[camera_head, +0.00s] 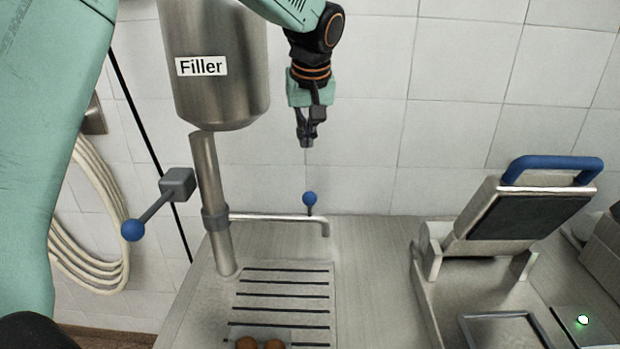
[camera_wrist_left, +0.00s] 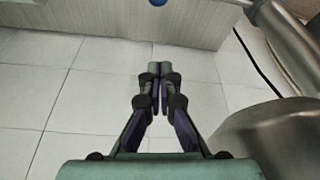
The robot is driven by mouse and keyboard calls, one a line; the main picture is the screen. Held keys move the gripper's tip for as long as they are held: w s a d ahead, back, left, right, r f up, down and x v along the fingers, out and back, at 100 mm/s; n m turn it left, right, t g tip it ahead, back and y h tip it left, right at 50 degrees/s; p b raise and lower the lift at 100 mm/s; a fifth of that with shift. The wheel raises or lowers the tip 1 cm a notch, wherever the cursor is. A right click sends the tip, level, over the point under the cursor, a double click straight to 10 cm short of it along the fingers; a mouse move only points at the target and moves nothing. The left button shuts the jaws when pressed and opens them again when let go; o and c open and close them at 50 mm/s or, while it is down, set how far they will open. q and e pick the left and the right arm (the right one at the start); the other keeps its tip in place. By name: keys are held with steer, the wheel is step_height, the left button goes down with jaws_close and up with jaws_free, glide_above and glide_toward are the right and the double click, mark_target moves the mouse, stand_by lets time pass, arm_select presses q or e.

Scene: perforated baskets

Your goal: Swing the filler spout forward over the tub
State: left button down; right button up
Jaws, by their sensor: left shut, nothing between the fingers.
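The filler spout (camera_head: 275,218) is a thin metal pipe. It runs right from a collar on the metal post (camera_head: 207,180) and bends down at its end. A blue knob (camera_head: 310,198) stands on a short stem by the pipe near its end. The knob also shows at the top edge of the left wrist view (camera_wrist_left: 158,2). My left gripper (camera_head: 306,138) is shut and empty, pointing down above the knob and apart from it. Its closed fingers also show in the left wrist view (camera_wrist_left: 157,85). I cannot make out the tub clearly. My right gripper is out of view.
The steel tank marked Filler (camera_head: 215,95) hangs left of my gripper. A lever with a blue ball (camera_head: 133,230) sticks out left of the post. A slotted grate (camera_head: 285,274) bears brown round items (camera_head: 273,344). A blue-handled press (camera_head: 530,205) stands right.

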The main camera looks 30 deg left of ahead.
arm_select(q)
steer(key=shift+s+d, duration=0.1)
step_height(320, 180, down, 10)
steer(key=p, duration=0.2)
steer(key=shift+s+d, duration=0.15)
stand_by(0.5)
steer(key=shift+f, duration=0.15)
